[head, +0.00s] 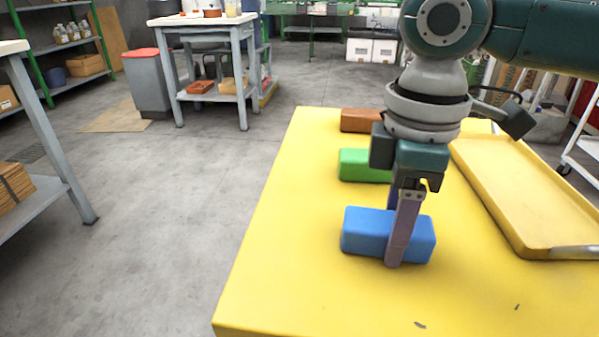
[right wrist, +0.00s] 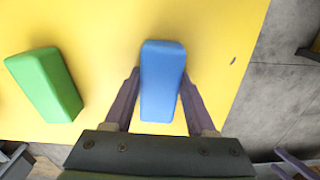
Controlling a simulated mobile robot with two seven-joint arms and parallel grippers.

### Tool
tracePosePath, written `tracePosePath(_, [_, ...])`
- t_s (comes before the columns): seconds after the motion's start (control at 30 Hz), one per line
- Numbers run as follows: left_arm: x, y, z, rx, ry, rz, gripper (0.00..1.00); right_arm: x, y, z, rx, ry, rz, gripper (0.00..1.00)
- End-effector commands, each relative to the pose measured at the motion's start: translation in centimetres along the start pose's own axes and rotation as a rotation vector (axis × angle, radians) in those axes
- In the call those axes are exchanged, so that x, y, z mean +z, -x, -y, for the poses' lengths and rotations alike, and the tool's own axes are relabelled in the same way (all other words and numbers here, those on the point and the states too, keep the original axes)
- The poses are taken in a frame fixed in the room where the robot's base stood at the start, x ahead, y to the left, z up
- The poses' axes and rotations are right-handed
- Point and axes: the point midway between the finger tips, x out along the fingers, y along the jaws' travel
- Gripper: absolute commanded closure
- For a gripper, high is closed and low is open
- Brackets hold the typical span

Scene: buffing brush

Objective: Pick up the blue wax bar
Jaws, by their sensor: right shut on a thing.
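The blue wax bar (head: 365,232) lies on the yellow table top in the head view. It also shows in the right wrist view (right wrist: 162,75), between the two fingers. My right gripper (head: 397,258) points down over the bar, with one finger in front of its near side; the far finger is mostly hidden in the head view. In the right wrist view the fingers (right wrist: 160,104) stand on both sides of the bar, closed on it. I cannot see any clear gap under the bar. My left gripper is not in view.
A green bar (head: 364,165) and a brown bar (head: 360,120) lie behind the blue one. A yellow tray (head: 530,205) is at the right of the table (head: 300,290). The table's front and left parts are clear. Grey floor lies to the left.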

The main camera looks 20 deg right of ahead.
Motion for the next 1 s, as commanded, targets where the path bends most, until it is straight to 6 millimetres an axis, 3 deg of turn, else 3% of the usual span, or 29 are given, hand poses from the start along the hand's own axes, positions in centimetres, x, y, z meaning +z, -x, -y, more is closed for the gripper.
tracePosePath(0.07, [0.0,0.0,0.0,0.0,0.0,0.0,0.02,0.0,0.0,0.0,0.0,0.0,0.0,0.73])
tracePosePath(0.3, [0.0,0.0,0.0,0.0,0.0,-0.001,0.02,0.0,0.0,0.0,0.0,0.0,0.0,1.0])
tracePosePath(0.67, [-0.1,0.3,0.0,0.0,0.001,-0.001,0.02,0.0,0.5,0.0,0.001,0.0,-0.001,1.0])
tracePosePath(0.83, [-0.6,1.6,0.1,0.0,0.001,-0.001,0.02,0.0,3.5,-0.1,0.002,0.0,-0.002,1.0])
tracePosePath(1.0, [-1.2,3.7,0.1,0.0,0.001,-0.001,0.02,-0.1,8.6,-0.1,0.004,0.0,-0.005,1.0])
